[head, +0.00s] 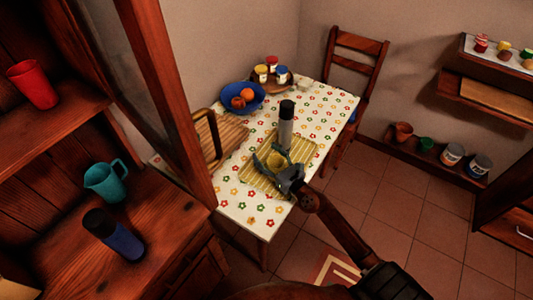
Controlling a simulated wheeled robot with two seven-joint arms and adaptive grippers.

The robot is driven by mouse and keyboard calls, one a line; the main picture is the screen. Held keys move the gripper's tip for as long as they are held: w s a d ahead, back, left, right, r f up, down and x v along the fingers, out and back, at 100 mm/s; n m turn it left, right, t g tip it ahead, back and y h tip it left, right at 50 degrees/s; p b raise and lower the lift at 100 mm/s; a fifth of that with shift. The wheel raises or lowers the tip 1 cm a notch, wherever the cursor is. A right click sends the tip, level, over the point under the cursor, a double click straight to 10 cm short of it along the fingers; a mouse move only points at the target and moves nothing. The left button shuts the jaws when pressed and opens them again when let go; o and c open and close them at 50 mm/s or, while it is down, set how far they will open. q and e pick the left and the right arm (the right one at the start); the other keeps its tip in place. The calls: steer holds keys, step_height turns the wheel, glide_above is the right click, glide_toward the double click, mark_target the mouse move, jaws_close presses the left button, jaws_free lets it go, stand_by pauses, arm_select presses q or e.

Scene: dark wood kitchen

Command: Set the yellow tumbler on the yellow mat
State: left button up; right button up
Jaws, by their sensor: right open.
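The yellow tumbler (277,163) appears to stand on the striped yellow mat (252,182), which lies on the table. My right gripper (270,158) reaches in from the lower right. Its jaws are open, with fingers around the tumbler, and partly hide it. I cannot tell whether a finger touches it. My left gripper is not in view.
A grey bottle with a black cap (286,128) stands close behind the tumbler. A blue bowl of fruit (241,97), several jars (271,66) and a wooden board (218,138) share the flowered table (243,211). A wooden cabinet (165,240) stands at left.

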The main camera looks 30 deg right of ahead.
mark_target(281, 169)
steer(key=shift+r, duration=0.2)
steer(key=s, duration=0.3)
steer(key=s+b, duration=0.1)
steer(key=s, duration=0.3)
steer(key=s+b, duration=0.1)
steer(key=s, duration=0.2)
steer(key=shift+s+d+f, duration=0.2)
steer(key=shift+s+f, duration=0.1)
steer(key=shift+f, duration=0.05)
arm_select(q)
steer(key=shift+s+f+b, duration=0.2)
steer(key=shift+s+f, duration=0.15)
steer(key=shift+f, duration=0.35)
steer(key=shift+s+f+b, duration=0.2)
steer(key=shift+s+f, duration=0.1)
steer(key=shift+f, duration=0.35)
arm_select(e)
steer(key=shift+s+r, duration=0.25)
steer(key=shift+s, duration=0.45)
